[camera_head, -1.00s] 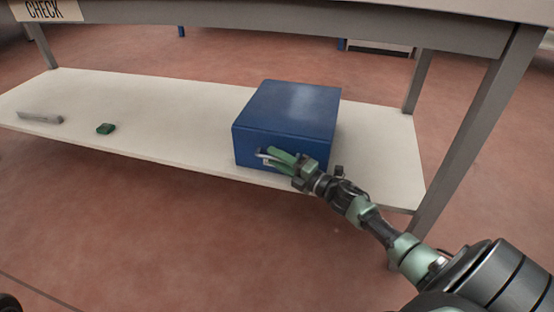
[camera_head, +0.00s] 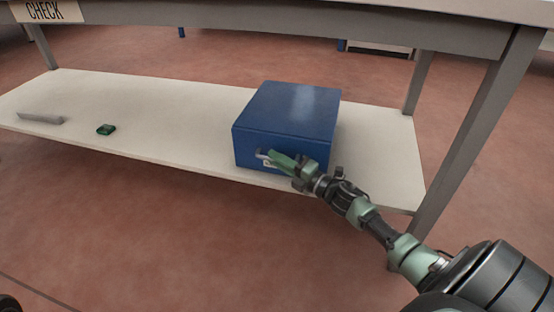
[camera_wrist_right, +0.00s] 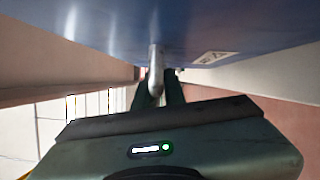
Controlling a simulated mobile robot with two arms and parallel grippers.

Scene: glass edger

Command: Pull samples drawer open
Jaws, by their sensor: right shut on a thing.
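The samples drawer is in a blue box (camera_head: 290,115) that stands on the white lower shelf of a table. Its front face shows a handle (camera_head: 264,154) and a small pale label, partly hidden by my gripper. My right gripper (camera_head: 271,157) is at that front face, its green fingers shut on the handle. In the right wrist view the grey handle (camera_wrist_right: 155,75) sits between the fingers, close to the blue front. I see no gap showing the drawer open. My left gripper is not in view.
The white shelf (camera_head: 190,115) also bears a small green object (camera_head: 106,129) and a grey bar (camera_head: 40,118) at the left. The floor in front of the shelf is clear.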

